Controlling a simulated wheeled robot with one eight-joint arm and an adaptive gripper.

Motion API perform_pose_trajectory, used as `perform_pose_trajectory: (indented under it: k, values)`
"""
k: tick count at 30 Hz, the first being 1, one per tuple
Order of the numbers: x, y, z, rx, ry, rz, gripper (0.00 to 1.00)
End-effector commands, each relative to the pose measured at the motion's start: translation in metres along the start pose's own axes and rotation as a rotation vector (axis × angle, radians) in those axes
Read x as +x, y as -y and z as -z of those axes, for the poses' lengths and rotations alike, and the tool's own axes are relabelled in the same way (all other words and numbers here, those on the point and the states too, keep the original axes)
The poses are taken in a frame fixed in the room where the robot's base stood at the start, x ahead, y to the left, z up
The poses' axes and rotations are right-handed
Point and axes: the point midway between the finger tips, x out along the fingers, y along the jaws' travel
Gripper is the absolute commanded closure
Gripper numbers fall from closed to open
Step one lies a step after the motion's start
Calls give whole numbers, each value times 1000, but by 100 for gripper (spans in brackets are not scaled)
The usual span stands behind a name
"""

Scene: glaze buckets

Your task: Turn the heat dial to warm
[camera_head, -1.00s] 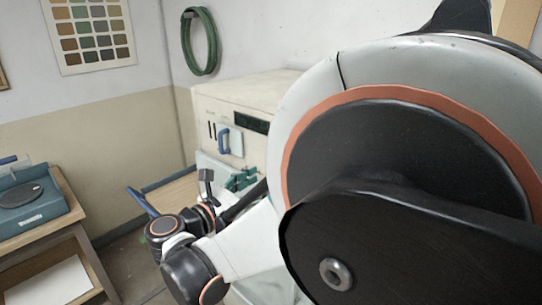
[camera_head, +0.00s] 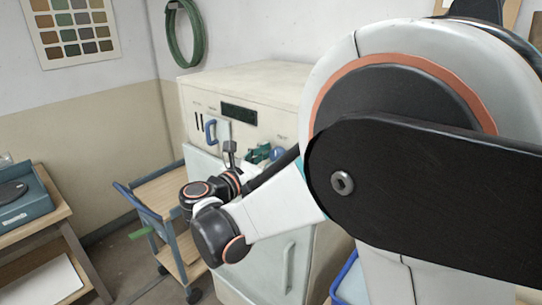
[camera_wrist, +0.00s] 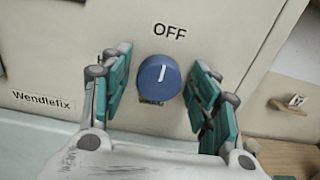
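The heat dial (camera_wrist: 160,77) is a round blue knob on the cream front panel of a cabinet. Its white pointer line points up, leaning slightly right, towards the OFF label (camera_wrist: 170,31). A small dark mark or label below the dial is mostly hidden by it. My gripper (camera_wrist: 160,64) is open, with one teal finger on each side of the dial and a visible gap on both sides. In the head view, the blue dial (camera_head: 277,154) shows just right of my teal gripper fingers (camera_head: 258,152).
A wooden bench (camera_head: 38,225) with a teal device is farther left. A Wendlefix label (camera_wrist: 43,101) is beside my left finger.

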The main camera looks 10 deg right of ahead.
Motion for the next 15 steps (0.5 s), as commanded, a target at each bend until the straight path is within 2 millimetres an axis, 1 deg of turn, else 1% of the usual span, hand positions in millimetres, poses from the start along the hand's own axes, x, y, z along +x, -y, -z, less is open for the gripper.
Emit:
perform_pose_trajectory:
  k: [1, 4, 15]
  values:
    - [0, 0, 0, 0, 0, 0, 62]
    - [0, 0, 0, 0, 0, 0, 84]
    - [0, 0, 0, 28, 0, 0, 84]
